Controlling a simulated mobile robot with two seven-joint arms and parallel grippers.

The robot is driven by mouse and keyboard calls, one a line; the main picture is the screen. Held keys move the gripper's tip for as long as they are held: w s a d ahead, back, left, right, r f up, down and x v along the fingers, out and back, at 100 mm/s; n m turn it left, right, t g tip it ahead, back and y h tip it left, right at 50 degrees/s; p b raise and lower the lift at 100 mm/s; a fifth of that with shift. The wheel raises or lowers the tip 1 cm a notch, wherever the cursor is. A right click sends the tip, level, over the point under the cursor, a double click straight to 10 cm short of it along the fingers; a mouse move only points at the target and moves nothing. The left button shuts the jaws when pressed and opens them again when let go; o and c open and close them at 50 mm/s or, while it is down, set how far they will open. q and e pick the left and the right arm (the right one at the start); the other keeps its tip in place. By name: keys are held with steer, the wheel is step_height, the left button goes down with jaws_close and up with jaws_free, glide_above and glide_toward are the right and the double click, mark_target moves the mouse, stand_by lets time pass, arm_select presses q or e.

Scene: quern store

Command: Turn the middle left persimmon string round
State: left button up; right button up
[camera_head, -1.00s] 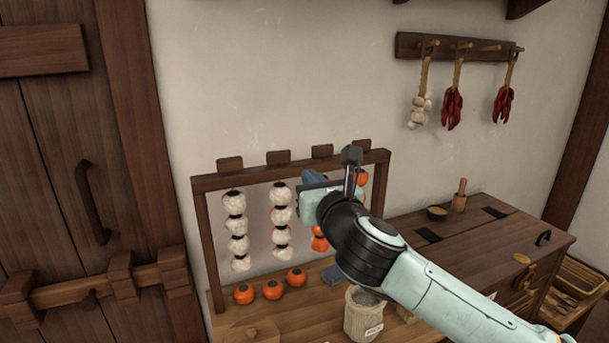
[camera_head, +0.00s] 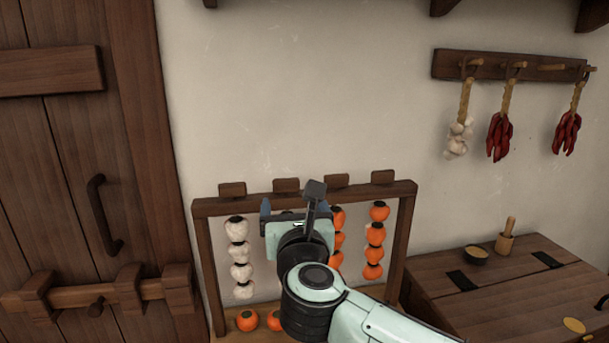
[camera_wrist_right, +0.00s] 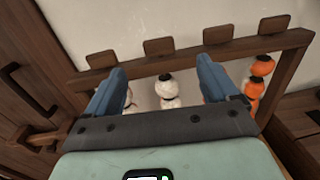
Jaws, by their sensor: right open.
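A wooden rack (camera_head: 408,225) holds hanging persimmon strings under small wooden tabs. The middle left persimmon string is hidden behind my right gripper (camera_head: 296,207) in the head view. In the right wrist view the middle left string (camera_wrist_right: 168,90) looks white and hangs between the open blue fingers of my right gripper (camera_wrist_right: 162,66), with no finger seen touching it. The leftmost string (camera_head: 240,258) is white. The middle right string (camera_head: 338,240) and the rightmost string (camera_head: 375,240) are orange. My left gripper is not in view.
Loose orange persimmons (camera_head: 247,320) sit below the rack. A peg rail (camera_head: 520,68) with garlic and chillies is on the wall. A plank door (camera_head: 60,180) is at left.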

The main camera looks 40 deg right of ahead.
mark_target(287, 180)
steer(key=p+x, duration=0.3)
steer(key=x, duration=1)
steer(key=shift+w+a, duration=0.1)
steer(key=shift+w, duration=0.2)
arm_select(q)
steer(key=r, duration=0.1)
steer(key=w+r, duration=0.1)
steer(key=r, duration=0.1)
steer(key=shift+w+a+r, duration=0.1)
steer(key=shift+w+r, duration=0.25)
arm_select(e)
steer(key=c, duration=1)
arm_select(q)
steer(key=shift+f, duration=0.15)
arm_select(e)
steer(key=shift+o, duration=0.2)
steer(key=shift+s, duration=0.1)
